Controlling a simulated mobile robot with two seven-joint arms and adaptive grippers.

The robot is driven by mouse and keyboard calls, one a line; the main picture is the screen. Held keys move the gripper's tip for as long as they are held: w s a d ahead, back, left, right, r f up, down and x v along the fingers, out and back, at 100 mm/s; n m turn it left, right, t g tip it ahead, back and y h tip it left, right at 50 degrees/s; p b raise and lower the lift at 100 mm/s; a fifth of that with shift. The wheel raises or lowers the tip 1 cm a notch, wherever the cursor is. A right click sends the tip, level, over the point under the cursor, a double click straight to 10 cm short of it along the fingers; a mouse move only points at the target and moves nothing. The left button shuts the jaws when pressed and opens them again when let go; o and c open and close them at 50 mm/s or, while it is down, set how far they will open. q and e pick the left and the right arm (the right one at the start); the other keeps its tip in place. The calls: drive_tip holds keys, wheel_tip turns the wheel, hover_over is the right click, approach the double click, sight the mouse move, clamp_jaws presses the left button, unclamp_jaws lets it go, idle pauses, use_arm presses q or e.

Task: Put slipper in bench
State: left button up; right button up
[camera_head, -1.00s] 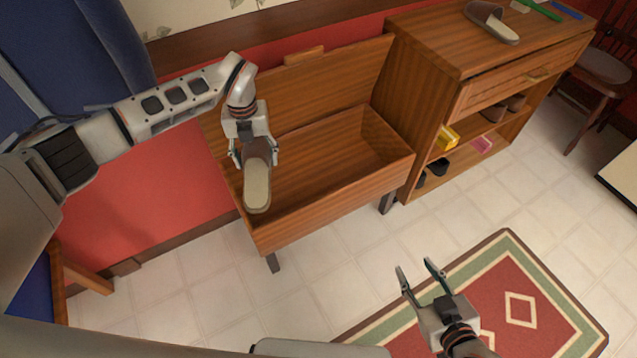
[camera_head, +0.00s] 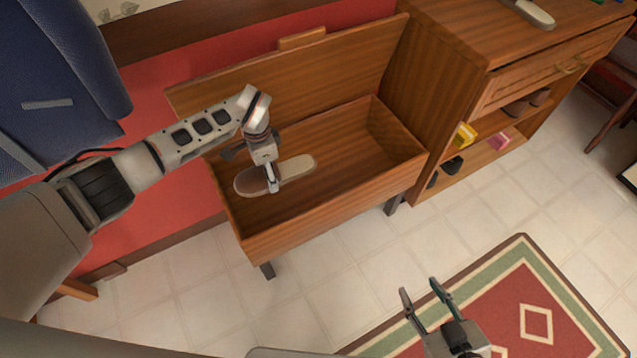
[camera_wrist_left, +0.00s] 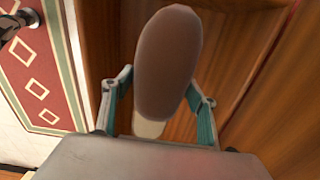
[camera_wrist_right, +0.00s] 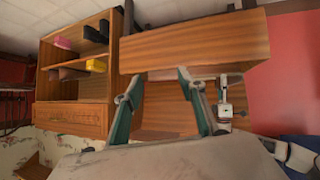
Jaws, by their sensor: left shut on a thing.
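A brown slipper with a pale sole (camera_head: 297,168) is in my left gripper (camera_head: 272,184), over the open compartment of the wooden bench (camera_head: 330,215). The gripper is shut across the slipper's middle. In the left wrist view the slipper's brown toe part (camera_wrist_left: 168,65) sits between the fingers. The bench lid (camera_head: 340,65) stands raised at the back. I cannot tell if the slipper touches the bench floor. My right gripper (camera_head: 420,292) is open and empty above the floor in front of the bench. The right wrist view shows the bench (camera_wrist_right: 195,45) beyond its fingers.
A wooden cabinet (camera_head: 450,50) stands right of the bench, with another slipper (camera_head: 535,14) on top and shoes and small boxes on its shelves. A patterned rug (camera_head: 500,310) lies at front right. A blue chair (camera_head: 60,70) is at left.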

use_arm(q)
drive_tip(key=shift+f+n, duration=0.3)
drive_tip(key=shift+f, duration=0.05)
wheel_tip(320, 180, down, 6)
drive_tip(key=b, duration=0.6)
hover_over(277, 211)
drive_tip(key=f, duration=0.9)
drive_tip(key=shift+s, duration=0.4)
drive_tip(key=shift+w+d+f+b, duration=0.1)
drive_tip(key=shift+w+f+b, duration=0.2)
drive_tip(key=shift+f+b, duration=0.15)
drive_tip(key=f, duration=0.1)
drive_tip(key=f+b, duration=0.1)
drive_tip(key=f, duration=0.2)
drive_tip(key=shift+s+b, duration=0.3)
drive_tip(key=shift+b, duration=0.1)
drive_tip(key=shift+w+f, duration=0.1)
drive_tip(key=shift+f, duration=0.05)
drive_tip(key=shift+w+r, duration=0.25)
drive_tip(key=shift+r, duration=0.1)
drive_tip(key=shift+c, duration=0.6)
drive_tip(key=shift+f, duration=0.15)
use_arm(e)
drive_tip(key=w+a+r+m+t+y, duration=0.1)
drive_tip(key=w+a+r+m+y, duration=0.1)
drive_tip(key=a, duration=0.5)
drive_tip(key=shift+a+r+m+t, duration=0.25)
drive_tip(key=shift+r+m+t, duration=0.05)
drive_tip(key=shift+r, duration=0.2)
